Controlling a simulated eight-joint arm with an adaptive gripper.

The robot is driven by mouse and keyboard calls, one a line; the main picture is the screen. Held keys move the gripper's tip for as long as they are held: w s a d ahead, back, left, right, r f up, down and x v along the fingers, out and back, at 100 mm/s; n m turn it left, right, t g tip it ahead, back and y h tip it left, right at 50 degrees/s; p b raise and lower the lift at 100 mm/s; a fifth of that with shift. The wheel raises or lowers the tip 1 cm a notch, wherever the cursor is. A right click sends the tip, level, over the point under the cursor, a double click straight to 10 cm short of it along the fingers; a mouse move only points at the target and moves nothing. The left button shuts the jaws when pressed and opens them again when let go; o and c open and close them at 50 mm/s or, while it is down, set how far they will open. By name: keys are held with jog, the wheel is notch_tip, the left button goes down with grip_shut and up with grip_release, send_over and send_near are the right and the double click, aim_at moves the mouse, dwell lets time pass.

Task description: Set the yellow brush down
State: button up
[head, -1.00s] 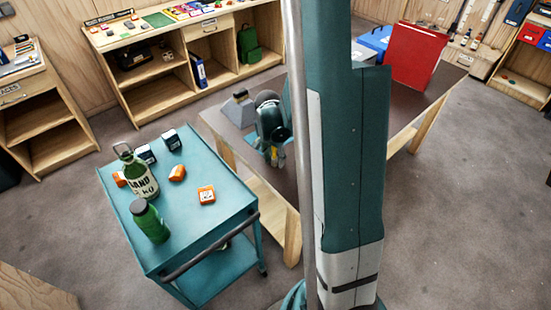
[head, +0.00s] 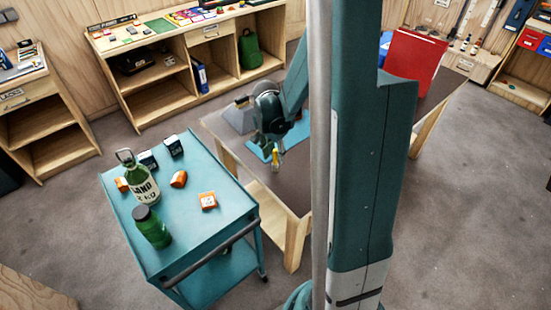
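The yellow brush (head: 275,157) shows as a small yellow piece just below my gripper (head: 273,149), above the brown-topped table near its left end. The brush points downward, and its upper part is hidden by the gripper. The gripper's fingers appear closed around it, though they are small and dark in this view. A blue flat thing (head: 259,151) lies on the brown table (head: 312,185) right behind and beside the brush. I cannot tell whether the brush touches the table.
A grey wedge-shaped thing (head: 238,117) stands at the table's left corner. A red upright case (head: 412,68) stands at the far right. The teal cart (head: 190,227) in front holds a green bottle (head: 152,228), a labelled bottle (head: 144,183) and small boxes. The table's front part is clear.

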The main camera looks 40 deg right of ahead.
aim_at(273, 165)
jog(key=shift+a+r+p, duration=0.2)
jog(key=shift+r, duration=1.25)
jog(key=shift+a+r+p, duration=0.15)
jog(key=shift+r, duration=1.25)
jog(key=shift+a+r, duration=0.1)
jog(key=s+a+r+n+t, duration=0.3)
jog(key=a+r+n, duration=0.5)
jog(key=a+r, duration=0.55)
jog(key=s+a+r+n+t+y, duration=0.1)
jog(key=s+a+r+n+t, duration=0.3)
jog(key=a, duration=0.9)
jog(key=shift+s+a+r+n, duration=0.25)
jog(key=shift+s+r+n, duration=0.75)
jog(key=shift+s+n, duration=1.55)
jog(key=shift+s+m, duration=0.3)
jog(key=shift+m, duration=0.05)
